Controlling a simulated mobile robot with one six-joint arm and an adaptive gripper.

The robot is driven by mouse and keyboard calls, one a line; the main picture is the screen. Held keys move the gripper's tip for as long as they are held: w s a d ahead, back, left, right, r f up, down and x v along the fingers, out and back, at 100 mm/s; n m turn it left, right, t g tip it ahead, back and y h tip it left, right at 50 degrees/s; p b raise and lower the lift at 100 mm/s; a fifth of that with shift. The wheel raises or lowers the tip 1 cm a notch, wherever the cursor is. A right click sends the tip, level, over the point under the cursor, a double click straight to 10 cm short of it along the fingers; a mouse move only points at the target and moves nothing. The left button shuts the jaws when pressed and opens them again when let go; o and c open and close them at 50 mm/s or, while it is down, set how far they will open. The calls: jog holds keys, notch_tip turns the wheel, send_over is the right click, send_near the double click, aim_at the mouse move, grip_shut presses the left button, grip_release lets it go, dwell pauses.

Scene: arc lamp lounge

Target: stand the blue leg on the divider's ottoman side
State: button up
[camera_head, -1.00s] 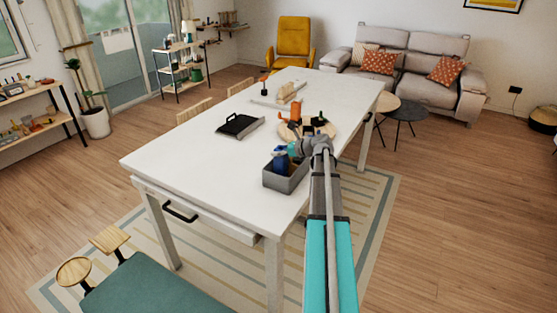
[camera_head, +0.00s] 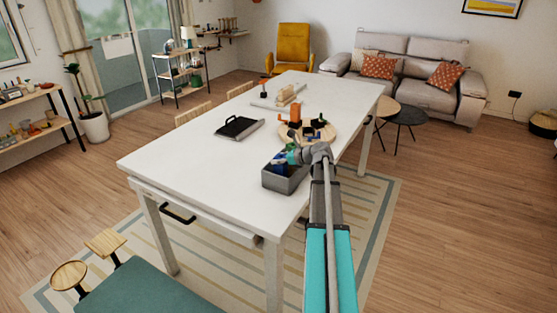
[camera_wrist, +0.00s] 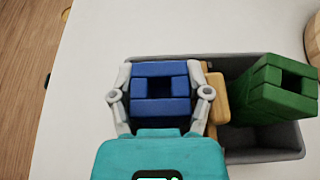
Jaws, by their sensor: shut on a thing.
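A blue leg (camera_wrist: 160,69), a squared block with a dark hole in its end, sits between the two fingers of my gripper (camera_wrist: 160,95) in the wrist view. The fingers are shut on its sides. The leg is at the left part of a grey bin (camera_wrist: 265,152); I cannot tell whether it touches the bin floor. In the head view my gripper (camera_head: 296,157) is over this bin (camera_head: 285,182) on the white table (camera_head: 190,160). A pale board with wooden pieces (camera_head: 285,95), possibly the divider, lies at the table's far end. I cannot identify the ottoman for certain.
A green block (camera_wrist: 270,95) leans in the bin's right part, and a tan block (camera_wrist: 217,98) is beside the blue leg. Beyond the bin are a round wooden board (camera_head: 330,135) and an orange object (camera_head: 295,114). A black tray (camera_head: 239,127) lies left. The table's near left is clear.

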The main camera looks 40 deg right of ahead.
jog(key=o, duration=1.3)
jog(key=shift+f, duration=0.1)
jog(key=shift+o, duration=0.2)
jog(key=shift+s+r, duration=0.15)
jog(key=shift+r, duration=0.15)
jog(key=p+v, duration=0.5)
jog(key=v, duration=0.6)
jog(key=shift+s+d, duration=0.2)
jog(key=shift+s, duration=0.05)
jog(key=shift+a, duration=0.1)
